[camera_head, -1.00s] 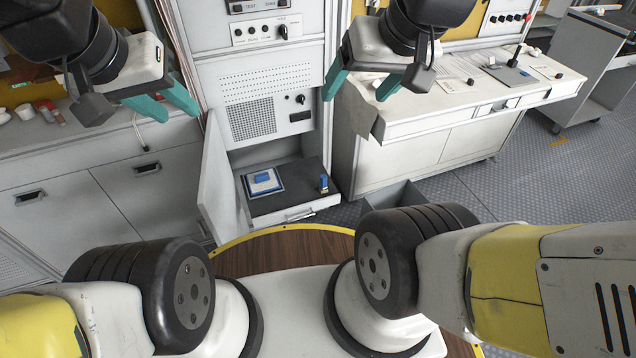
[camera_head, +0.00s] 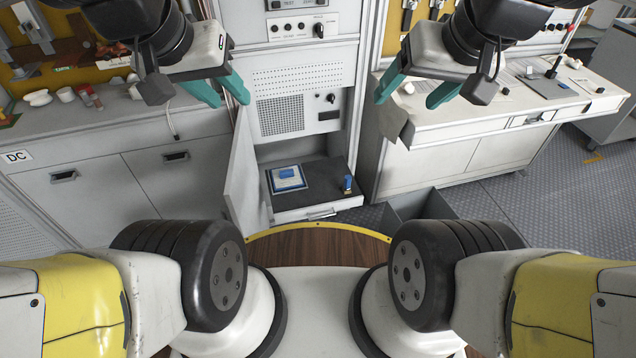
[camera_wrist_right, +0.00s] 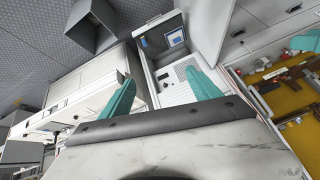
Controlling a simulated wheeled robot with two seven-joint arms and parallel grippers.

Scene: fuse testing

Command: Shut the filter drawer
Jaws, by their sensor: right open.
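The filter drawer (camera_head: 320,209) is pulled out at the bottom of the tall grey cabinet, low in the middle of the head view. A white-and-blue square item (camera_head: 287,179) and a small upright blue piece (camera_head: 347,184) sit on its dark top. It also shows in the right wrist view (camera_wrist_right: 154,30). My left gripper (camera_head: 218,91) is open and empty, in the air to the upper left of the drawer. My right gripper (camera_head: 415,88) is open and empty, to its upper right; its teal fingers are wide apart in the wrist view (camera_wrist_right: 163,90). Neither touches the drawer.
A grey door panel (camera_head: 240,170) stands open at the drawer's left. A grey open bin (camera_head: 420,204) is on the floor at its right. A white desk (camera_head: 470,125) stands right, a counter with drawers (camera_head: 110,175) left.

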